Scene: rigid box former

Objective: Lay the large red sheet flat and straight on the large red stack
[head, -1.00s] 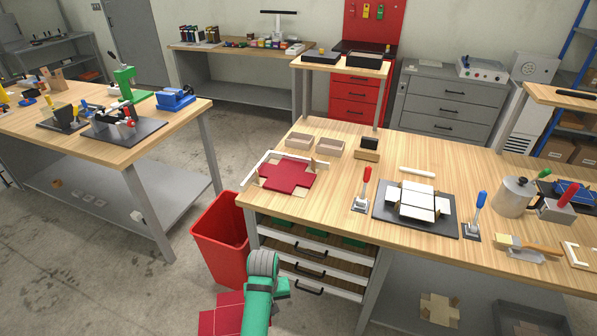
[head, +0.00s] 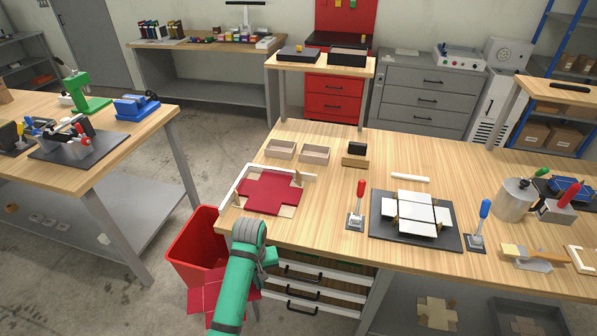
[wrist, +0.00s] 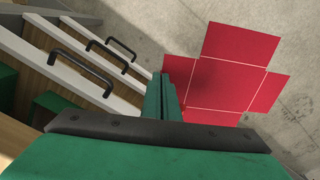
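The large red sheet (wrist: 240,75) is a flat cross shape with pale crease lines. In the wrist view it extends beyond my gripper (wrist: 175,80), whose narrow green fingers are close together at the sheet's left side and appear shut on it. In the head view the sheet (head: 202,303) is at the lower left, beside the bench and below its top, partly hidden by my green arm. The fingertips are hidden there. The large red stack (head: 268,190) lies on the bench's left end, cross-shaped, with a white L-shaped fence (head: 238,180) along its left and back sides.
A red bin (head: 190,248) stands on the floor left of the bench, behind the sheet. Drawers with black handles (wrist: 83,73) are close left of my gripper in the wrist view. Wooden trays (head: 315,154) and a red-handled clamp (head: 358,205) stand near the stack.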

